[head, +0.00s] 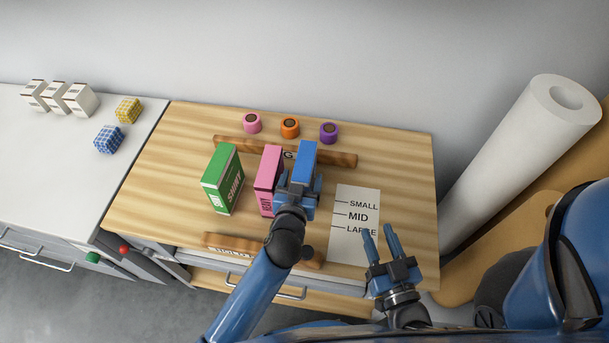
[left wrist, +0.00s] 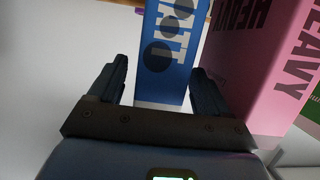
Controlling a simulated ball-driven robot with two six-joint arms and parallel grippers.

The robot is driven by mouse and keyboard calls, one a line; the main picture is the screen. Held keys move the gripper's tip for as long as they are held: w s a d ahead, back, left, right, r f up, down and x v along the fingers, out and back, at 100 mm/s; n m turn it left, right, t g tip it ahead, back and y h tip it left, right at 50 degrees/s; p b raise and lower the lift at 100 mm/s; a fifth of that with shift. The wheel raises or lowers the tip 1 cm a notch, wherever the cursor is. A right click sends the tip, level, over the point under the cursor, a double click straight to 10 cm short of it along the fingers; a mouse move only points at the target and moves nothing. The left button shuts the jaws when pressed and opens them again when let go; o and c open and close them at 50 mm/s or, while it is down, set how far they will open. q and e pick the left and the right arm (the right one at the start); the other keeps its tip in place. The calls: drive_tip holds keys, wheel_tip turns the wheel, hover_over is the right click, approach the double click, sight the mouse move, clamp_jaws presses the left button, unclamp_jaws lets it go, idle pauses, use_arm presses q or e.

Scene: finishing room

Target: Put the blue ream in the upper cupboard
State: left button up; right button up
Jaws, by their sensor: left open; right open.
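The blue ream (head: 305,158) stands upright on the wooden worktop, just right of the pink ream. My left gripper (head: 300,184) is open at the blue ream, and the arm hides its lower part. In the left wrist view the blue ream (left wrist: 168,65) shows between the two spread fingers (left wrist: 160,78); I cannot tell whether they touch it. My right gripper (head: 379,234) is open and empty near the front right of the worktop, by the size card. An upper cupboard is not visible in these frames.
A pink ream (head: 268,166) stands close left of the blue one, and a green ream (head: 223,180) further left. Wooden bars (head: 335,157) lie behind and in front. Three tape rolls (head: 289,128) line the back. A large white roll (head: 525,150) leans at right.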

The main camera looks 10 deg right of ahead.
use_arm(q)
drive_tip(key=shift+x, duration=1.25)
clamp_jaws()
drive_tip(key=shift+r, duration=0.15)
